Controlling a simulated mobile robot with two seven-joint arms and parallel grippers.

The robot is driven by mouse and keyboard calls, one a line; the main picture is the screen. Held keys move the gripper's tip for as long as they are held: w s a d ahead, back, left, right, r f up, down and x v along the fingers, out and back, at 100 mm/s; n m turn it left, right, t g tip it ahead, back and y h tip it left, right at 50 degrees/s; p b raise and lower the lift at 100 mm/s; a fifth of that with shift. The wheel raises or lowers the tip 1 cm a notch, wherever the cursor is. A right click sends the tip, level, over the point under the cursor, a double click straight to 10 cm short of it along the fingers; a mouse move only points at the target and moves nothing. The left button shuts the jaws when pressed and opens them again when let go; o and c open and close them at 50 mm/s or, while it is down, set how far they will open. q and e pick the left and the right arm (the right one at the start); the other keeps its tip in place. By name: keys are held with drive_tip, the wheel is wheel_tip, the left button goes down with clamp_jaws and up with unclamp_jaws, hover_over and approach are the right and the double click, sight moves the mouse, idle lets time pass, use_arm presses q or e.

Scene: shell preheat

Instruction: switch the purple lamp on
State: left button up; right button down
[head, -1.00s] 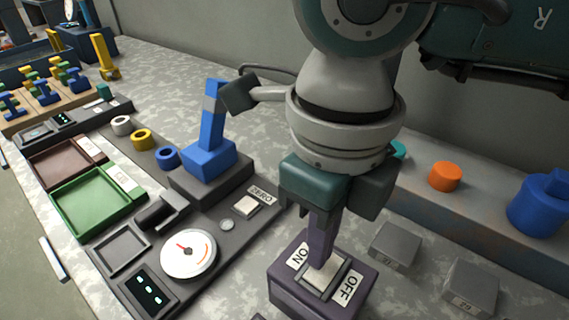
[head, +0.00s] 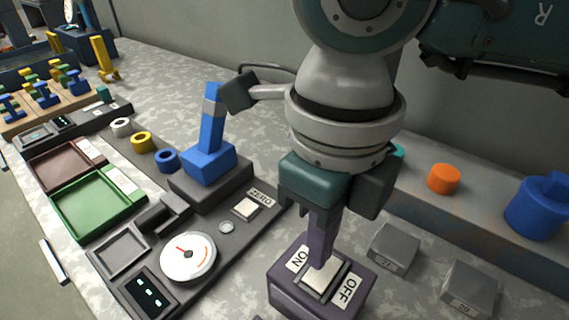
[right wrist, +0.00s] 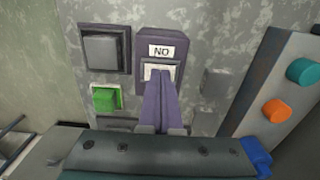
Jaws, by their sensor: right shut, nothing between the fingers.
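A purple switch box (head: 283,300) stands at the bottom centre of the head view, with a pale rocker (head: 326,284) between labels ON and OFF. It also shows in the right wrist view (right wrist: 178,35), where only one label is clear. I cannot make out a lamp apart from this box, nor which way the rocker is tipped. My right gripper (head: 318,262) is shut and empty, pointing down, its dark purple fingertips at the ON side of the rocker. In the right wrist view its fingertips (right wrist: 158,76) cover part of the rocker; contact is unclear. My left gripper is not seen.
Left of the switch box is a dark panel with a white dial (head: 188,257) and a blue lever (head: 211,130). Grey blocks (head: 393,248) stand close on its right. A ledge behind holds an orange cylinder (head: 444,179) and a blue one (head: 538,208).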

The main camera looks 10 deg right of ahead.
wheel_tip(320, 180, up, 6)
drive_tip(key=p, duration=0.3)
drive_tip(key=shift+f+p, duration=0.25)
drive_tip(key=shift+p, duration=0.05)
